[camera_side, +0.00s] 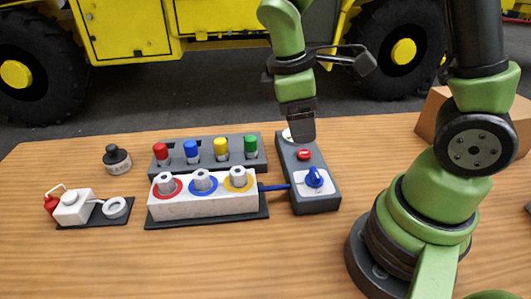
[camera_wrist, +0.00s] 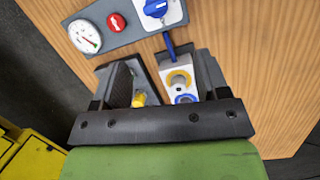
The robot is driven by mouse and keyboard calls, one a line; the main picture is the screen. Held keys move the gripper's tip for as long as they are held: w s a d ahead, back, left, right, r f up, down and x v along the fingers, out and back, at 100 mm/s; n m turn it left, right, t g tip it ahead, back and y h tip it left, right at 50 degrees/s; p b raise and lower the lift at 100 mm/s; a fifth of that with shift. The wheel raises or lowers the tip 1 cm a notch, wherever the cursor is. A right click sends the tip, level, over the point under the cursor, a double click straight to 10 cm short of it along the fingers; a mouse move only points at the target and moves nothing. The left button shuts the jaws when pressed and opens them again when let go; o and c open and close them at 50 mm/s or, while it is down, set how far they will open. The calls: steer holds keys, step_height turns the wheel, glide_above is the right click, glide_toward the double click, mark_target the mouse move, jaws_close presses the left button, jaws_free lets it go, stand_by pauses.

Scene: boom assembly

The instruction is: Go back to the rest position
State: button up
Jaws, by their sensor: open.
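My gripper (camera_side: 301,128) hangs above the far end of the grey control panel (camera_side: 318,195), in front of its gauge. The panel carries a red button (camera_side: 304,154) and a blue knob (camera_side: 314,178). In the wrist view my gripper (camera_wrist: 163,84) has its two dark fingers apart. The yellow-ringed part of the white block (camera_wrist: 178,79) and a yellow plug (camera_wrist: 138,98) show between them, lower down. No object is seen held. The gauge (camera_wrist: 85,37) shows fully only in the wrist view.
A grey rack (camera_side: 205,153) holds red, blue, yellow and green plugs behind the white block (camera_side: 203,203). A cardboard box (camera_side: 437,104) is at right. The front table is clear. A yellow vehicle (camera_side: 125,28) stands behind.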

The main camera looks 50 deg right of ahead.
steer(key=s+a+r+m+t+y, duration=0.4)
steer(key=s+r+m+t, duration=0.4)
steer(key=r+m, duration=0.3)
steer(key=shift+r+t, duration=0.5)
steer(key=shift+r, duration=0.3)
stand_by(0.6)
